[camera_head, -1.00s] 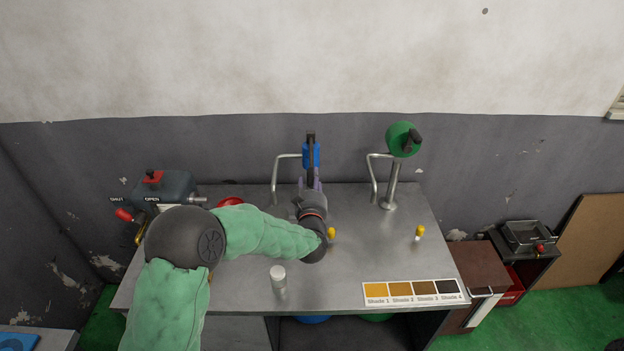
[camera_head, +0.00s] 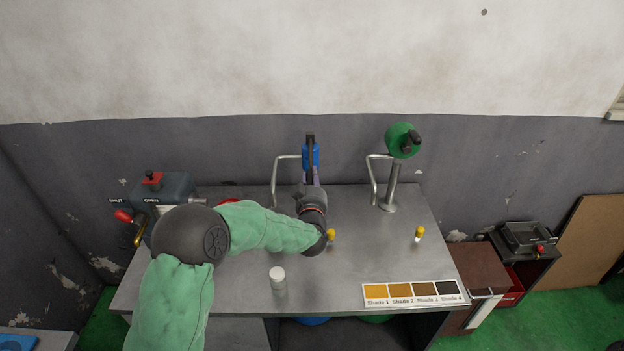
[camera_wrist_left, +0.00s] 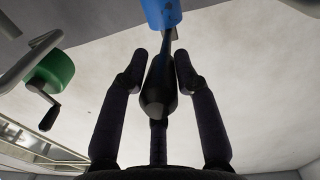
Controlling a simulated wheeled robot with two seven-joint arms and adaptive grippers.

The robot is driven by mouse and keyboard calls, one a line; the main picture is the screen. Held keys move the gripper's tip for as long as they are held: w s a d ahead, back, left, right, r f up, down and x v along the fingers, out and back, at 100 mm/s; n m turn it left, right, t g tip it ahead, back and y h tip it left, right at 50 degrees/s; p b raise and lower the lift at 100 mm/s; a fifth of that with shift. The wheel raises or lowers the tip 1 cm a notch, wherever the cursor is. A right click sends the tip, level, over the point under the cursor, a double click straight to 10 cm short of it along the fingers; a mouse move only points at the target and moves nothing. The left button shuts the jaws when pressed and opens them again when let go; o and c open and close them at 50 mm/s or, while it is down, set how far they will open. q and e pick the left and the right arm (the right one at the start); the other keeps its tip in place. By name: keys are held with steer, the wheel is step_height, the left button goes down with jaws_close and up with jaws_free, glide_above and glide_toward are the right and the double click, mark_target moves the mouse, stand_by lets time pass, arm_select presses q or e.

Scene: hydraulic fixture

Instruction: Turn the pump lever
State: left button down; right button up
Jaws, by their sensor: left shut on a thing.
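The blue pump head (camera_head: 312,155) stands at the back of the bench, with a black lever handle (camera_wrist_left: 158,92) that shows in the left wrist view below the blue body (camera_wrist_left: 163,14). My left gripper (camera_head: 312,178) is in front of the blue pump. In the left wrist view its dark fingers (camera_wrist_left: 160,78) are around the black handle and shut on it. The wrist hides most of the handle and pump base in the head view. My right gripper is not in view.
A green pump (camera_head: 403,140) with a black crank stands to the right, beside bent metal spouts (camera_head: 375,178). A valve box (camera_head: 165,187) with SHUT and OPEN labels is at left. A white-capped jar (camera_head: 278,278), yellow-capped vials (camera_head: 419,233) and a shade card (camera_head: 415,293) are on the bench (camera_head: 350,255).

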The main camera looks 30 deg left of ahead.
arm_select(q)
steer(key=shift+s+p, duration=0.1)
steer(key=shift+p, duration=0.2)
stand_by(0.4)
steer(key=shift+r+g+p, duration=0.3)
steer(key=shift+g+p, duration=0.1)
steer(key=shift+p, duration=0.2)
step_height(320, 180, up, 7)
steer(key=g+h+p, duration=0.2)
steer(key=g+p, duration=0.1)
steer(key=p, duration=1.3)
steer(key=shift+g, duration=0.3)
steer(key=r+p, duration=0.1)
steer(key=p, duration=0.2)
steer(key=r+g+h+p, duration=0.1)
steer(key=p, duration=0.3)
steer(key=w+r+g+p, duration=0.1)
steer(key=p, duration=0.3)
steer(key=shift+a+h, duration=0.3)
steer(key=shift+a, duration=0.1)
steer(key=shift+w+a+r+p, duration=0.1)
steer(key=shift+w+r+p, duration=0.1)
steer(key=shift+p, duration=0.6)
